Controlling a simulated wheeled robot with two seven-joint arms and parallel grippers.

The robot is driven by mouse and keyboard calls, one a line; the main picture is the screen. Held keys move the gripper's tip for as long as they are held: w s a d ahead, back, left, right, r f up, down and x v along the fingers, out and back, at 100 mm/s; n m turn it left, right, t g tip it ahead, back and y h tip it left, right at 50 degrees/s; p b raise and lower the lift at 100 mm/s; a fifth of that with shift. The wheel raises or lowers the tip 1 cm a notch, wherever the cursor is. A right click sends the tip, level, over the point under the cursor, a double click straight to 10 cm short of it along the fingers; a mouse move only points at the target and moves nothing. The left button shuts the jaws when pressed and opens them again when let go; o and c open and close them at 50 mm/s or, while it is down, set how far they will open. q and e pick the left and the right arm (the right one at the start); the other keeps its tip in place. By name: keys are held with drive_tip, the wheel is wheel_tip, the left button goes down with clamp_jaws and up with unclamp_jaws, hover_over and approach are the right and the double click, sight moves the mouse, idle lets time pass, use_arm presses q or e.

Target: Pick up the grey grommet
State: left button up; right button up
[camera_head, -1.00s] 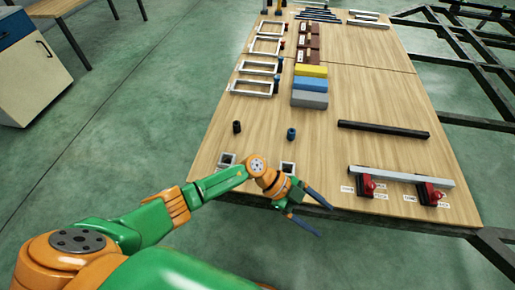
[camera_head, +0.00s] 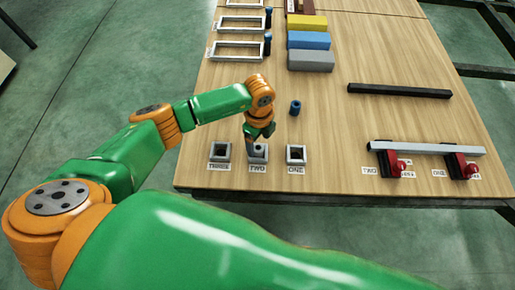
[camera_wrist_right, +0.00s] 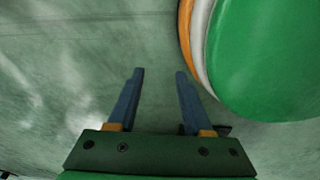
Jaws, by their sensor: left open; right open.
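Three small square holders with labels stand near the table's front edge: THREE (camera_head: 220,151), TWO (camera_head: 258,157) and ONE (camera_head: 296,154). My left gripper (camera_head: 254,140) points down at holder TWO, open, with its fingertips at or just over the holder's top. A small grey shape shows at the fingertips in holder TWO; I cannot tell whether it is the grey grommet, as the fingers partly cover it. A dark blue cylinder (camera_head: 295,107) stands on the table right of the gripper. My right gripper (camera_wrist_right: 155,100) is open and empty over the green floor.
A black bar (camera_head: 399,90) lies at the right. A grey bar (camera_head: 426,148) rests on red-and-black clamps nearer the front. Grey (camera_head: 311,60), blue (camera_head: 309,40) and yellow (camera_head: 307,22) blocks lie behind, beside white frames (camera_head: 236,51).

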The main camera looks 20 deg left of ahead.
sight(258, 147)
use_arm(q)
wheel_tip(258, 147, down, 3)
drive_tip(key=shift+w+f+b, duration=0.1)
drive_tip(key=shift+f+b, duration=0.1)
drive_tip(key=shift+b, duration=0.1)
drive_tip(key=shift+r, duration=0.1)
clamp_jaws()
